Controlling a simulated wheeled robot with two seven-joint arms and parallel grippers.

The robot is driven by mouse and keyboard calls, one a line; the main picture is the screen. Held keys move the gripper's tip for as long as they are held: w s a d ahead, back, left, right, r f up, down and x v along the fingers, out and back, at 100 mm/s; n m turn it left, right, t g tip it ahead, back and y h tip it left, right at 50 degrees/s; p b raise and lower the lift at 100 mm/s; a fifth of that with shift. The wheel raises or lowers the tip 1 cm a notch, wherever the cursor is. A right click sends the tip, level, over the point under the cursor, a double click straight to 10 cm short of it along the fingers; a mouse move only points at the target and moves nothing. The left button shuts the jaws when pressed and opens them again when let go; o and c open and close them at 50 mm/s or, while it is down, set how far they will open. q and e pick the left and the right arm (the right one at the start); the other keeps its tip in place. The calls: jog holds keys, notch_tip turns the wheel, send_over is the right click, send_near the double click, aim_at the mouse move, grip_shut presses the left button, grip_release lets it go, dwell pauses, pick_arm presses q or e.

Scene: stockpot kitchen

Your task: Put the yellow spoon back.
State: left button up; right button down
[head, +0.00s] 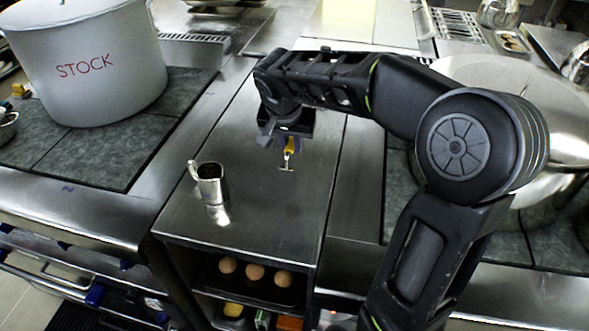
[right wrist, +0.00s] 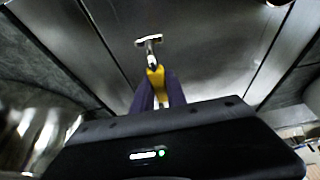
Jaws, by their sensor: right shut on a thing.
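My right gripper (head: 287,139) is shut on a yellow-handled tool (head: 289,148) above the bare steel counter (head: 255,195). The tool points away from the fingers and ends in a thin metal shank with a T-shaped crosspiece. In the right wrist view the yellow handle (right wrist: 156,77) sits between the two dark fingers (right wrist: 157,92). No spoon bowl shows on it, so I cannot tell that it is the spoon. A small yellow thing (head: 20,90) lies at the far left beside the stockpot, too small to make out. My left gripper is not in view.
A small metal jug (head: 210,184) stands on the counter, left of the tool. A large white stockpot (head: 90,65) marked STOCK stands on the left hob. A big shiny pot (head: 497,75) stands on the right behind my arm. Eggs (head: 255,271) sit on a shelf below.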

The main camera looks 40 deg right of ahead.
send_over(293, 181)
jog(key=a, duration=0.1)
jog(key=shift+s+f, duration=0.25)
jog(key=shift+f, duration=1.35)
jog(key=shift+s+f, duration=0.2)
jog(key=shift+f, duration=1.35)
jog(key=shift+f+p, duration=0.35)
jog(key=shift+f, duration=1.5)
jog(key=shift+f, duration=0.1)
jog(key=shift+f+b, duration=0.1)
jog(key=shift+b, duration=0.2)
jog(key=c, duration=1.3)
grip_release()
jog(key=shift+c, duration=0.2)
